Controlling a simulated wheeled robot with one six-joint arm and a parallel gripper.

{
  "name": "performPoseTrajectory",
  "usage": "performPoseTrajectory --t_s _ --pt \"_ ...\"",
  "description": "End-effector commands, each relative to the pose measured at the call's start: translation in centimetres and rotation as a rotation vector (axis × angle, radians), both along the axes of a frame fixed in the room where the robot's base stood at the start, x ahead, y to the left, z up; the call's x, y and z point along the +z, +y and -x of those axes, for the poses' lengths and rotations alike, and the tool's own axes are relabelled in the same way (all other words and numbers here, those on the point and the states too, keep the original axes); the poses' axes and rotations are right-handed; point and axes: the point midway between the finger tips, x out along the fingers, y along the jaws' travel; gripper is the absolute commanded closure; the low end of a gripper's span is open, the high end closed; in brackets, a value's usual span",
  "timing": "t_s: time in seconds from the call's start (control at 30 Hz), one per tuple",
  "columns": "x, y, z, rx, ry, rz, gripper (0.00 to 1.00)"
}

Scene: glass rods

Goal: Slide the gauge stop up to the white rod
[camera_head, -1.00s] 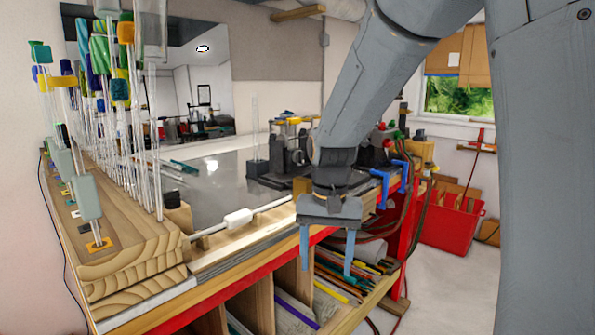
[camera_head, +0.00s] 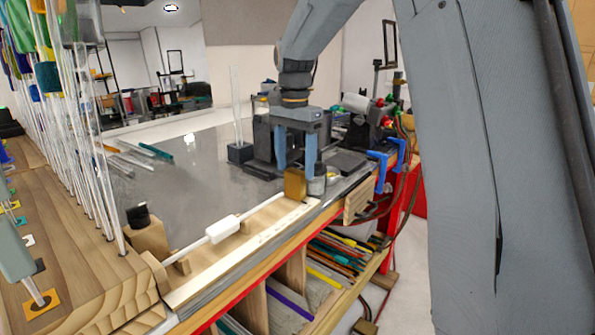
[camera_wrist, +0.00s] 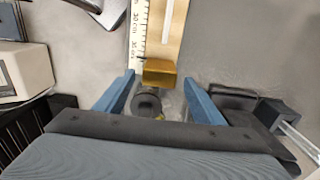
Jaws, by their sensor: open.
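The gauge stop appears to be a brass-coloured block (camera_head: 295,184) at the far right end of the wooden gauge board (camera_head: 254,236) with its printed scale. A pale rod (camera_head: 193,246) lies along the board at the left, with a white sleeve-like piece (camera_head: 223,229) on it, apart from the block. My gripper (camera_head: 296,168) is open and points down by the block. In the wrist view, the brass block (camera_wrist: 159,72) lies between and slightly beyond the fingertips of my gripper (camera_wrist: 160,82). I cannot tell whether a finger touches it. Part of the rod (camera_wrist: 168,25) shows above.
Upright glass rods (camera_head: 92,150) stand in a wooden rack (camera_head: 75,235) at the left. Dark equipment and a metal cylinder (camera_head: 317,183) crowd the area around the fingers. Blue clamps (camera_head: 378,172) sit at the bench edge. The grey bench top (camera_head: 185,180) is mostly clear.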

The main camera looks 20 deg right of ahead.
Motion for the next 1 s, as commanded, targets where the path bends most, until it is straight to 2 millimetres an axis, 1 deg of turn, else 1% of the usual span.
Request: performPoseTrajectory --t_s 0.1,0.23,0.4,0.57,0.6,0.67,0.7,0.93,1.0 --pt "-1.6 0.1 0.1 0.002 0.004 0.0 0.38" --pt "-2.8 0.1 0.1 0.002 0.001 0.0 0.38" --pt "-3.4 0.0 0.0 0.001 0.0 0.0 0.38" --pt "-3.4 -0.1 0.0 0.0 -0.001 -0.001 0.38" --pt "-3.4 -0.1 0.0 -0.001 -0.001 -0.001 0.39" --pt "-3.4 -0.1 0.0 -0.001 -0.001 -0.001 0.49" --pt "-3.4 -0.2 0.0 -0.001 -0.001 -0.001 0.56" --pt "-3.4 -0.1 0.0 -0.001 -0.002 0.0 0.95" --pt "-3.3 -0.1 0.0 -0.001 -0.002 0.0 0.96"
